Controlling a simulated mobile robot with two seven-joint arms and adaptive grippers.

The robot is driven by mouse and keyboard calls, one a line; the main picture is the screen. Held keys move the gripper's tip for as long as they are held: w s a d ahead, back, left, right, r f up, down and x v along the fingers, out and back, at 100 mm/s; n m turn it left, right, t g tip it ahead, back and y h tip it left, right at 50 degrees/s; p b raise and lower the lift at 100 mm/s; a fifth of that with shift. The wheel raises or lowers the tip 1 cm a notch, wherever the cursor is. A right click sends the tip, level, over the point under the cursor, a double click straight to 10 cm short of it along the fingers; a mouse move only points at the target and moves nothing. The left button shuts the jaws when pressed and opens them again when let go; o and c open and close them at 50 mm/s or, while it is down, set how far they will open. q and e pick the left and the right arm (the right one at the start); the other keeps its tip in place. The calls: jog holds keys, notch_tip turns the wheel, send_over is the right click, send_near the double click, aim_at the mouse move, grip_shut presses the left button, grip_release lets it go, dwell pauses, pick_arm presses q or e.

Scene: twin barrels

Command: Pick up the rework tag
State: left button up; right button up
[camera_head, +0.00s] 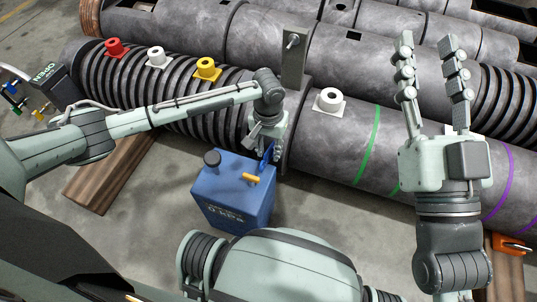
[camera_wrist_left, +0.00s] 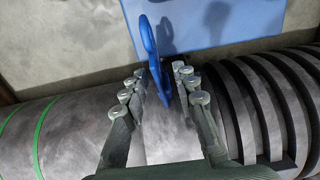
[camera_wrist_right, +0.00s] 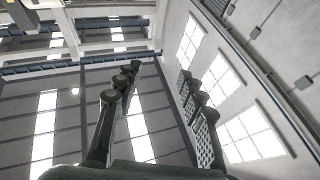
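I cannot tell for sure which thing is the rework tag; no readable tag shows. A thin, upright blue piece (camera_wrist_left: 152,52) stands between the fingers of my left gripper (camera_wrist_left: 162,82) in the left wrist view. The gripper is open around it, with a gap showing on the right side. In the head view the left gripper (camera_head: 268,150) points down at the back right edge of a blue box (camera_head: 235,205), beside the same blue piece. Whether that piece belongs to the box is unclear. My right gripper (camera_head: 426,44) is raised, open and empty.
A large dark barrel (camera_head: 335,150) lies behind the box, with red (camera_head: 115,47), white (camera_head: 156,57) and yellow (camera_head: 206,69) fittings on its left part. An orange object (camera_head: 512,245) lies at the far right. Bare floor (camera_head: 325,210) shows right of the box.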

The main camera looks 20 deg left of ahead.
pick_arm(q)
jog(key=shift+c, duration=0.3)
grip_shut()
